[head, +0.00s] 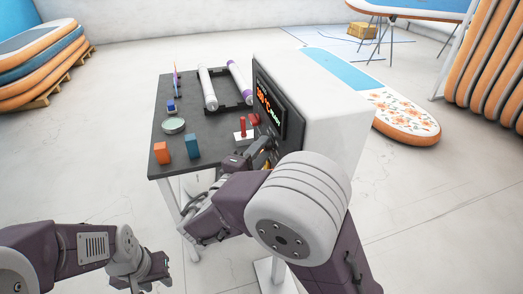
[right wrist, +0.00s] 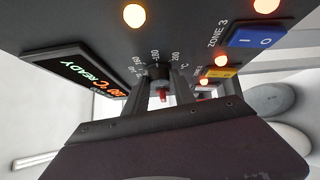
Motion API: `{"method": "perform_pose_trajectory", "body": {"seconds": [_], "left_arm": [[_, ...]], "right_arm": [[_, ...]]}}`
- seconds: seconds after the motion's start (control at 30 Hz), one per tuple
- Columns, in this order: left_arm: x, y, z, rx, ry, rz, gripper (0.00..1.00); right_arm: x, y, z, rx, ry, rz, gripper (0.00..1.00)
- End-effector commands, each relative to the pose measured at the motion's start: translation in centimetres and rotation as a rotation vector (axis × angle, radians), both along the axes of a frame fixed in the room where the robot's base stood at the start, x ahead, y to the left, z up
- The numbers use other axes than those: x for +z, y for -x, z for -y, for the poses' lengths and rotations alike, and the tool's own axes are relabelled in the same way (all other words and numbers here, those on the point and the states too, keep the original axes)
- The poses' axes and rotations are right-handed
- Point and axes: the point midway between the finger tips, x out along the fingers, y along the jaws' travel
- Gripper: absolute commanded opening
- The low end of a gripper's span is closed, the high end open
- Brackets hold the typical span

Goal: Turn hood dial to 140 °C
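The hood is a white box (head: 315,85) with a dark control panel on its left face. Its display (head: 268,105) shows orange digits with °C and green lettering; the right wrist view shows READY on the display (right wrist: 75,80). The dark hood dial (right wrist: 158,72) sits under a printed scale with marks including 180 and 200. A red part shows at the dial between my fingers. My right gripper (right wrist: 160,92) has one finger on each side of the dial; whether they press on it is unclear. My left gripper (head: 157,268) hangs empty at lower left, apparently open.
The dark table (head: 205,165) holds an orange block (head: 163,152), a blue block (head: 192,146), a round dish (head: 174,125) and white rolls. A blue switch (right wrist: 257,35) and glowing lamps (right wrist: 134,15) are near the dial. Stacked boards stand left and right.

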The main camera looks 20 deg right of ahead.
Motion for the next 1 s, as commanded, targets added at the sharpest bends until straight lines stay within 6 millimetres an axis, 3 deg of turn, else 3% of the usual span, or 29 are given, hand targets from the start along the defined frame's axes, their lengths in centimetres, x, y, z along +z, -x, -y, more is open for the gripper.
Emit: {"method": "perform_pose_trajectory", "body": {"seconds": [0.27,0.47,1.0], "left_arm": [[0.5,0.0,0.0,0.0,0.0,0.0,0.36],[2.5,0.0,0.0,0.0,0.0,0.0,0.36],[12.8,0.0,0.0,0.0,0.0,0.0,0.36]], "right_arm": [[0.3,0.0,0.0,-0.001,0.003,-0.015,0.0],[0.9,0.0,0.0,-0.001,0.004,-0.097,0.0],[2.4,-0.3,0.0,-0.002,0.021,-0.579,0.0]]}}
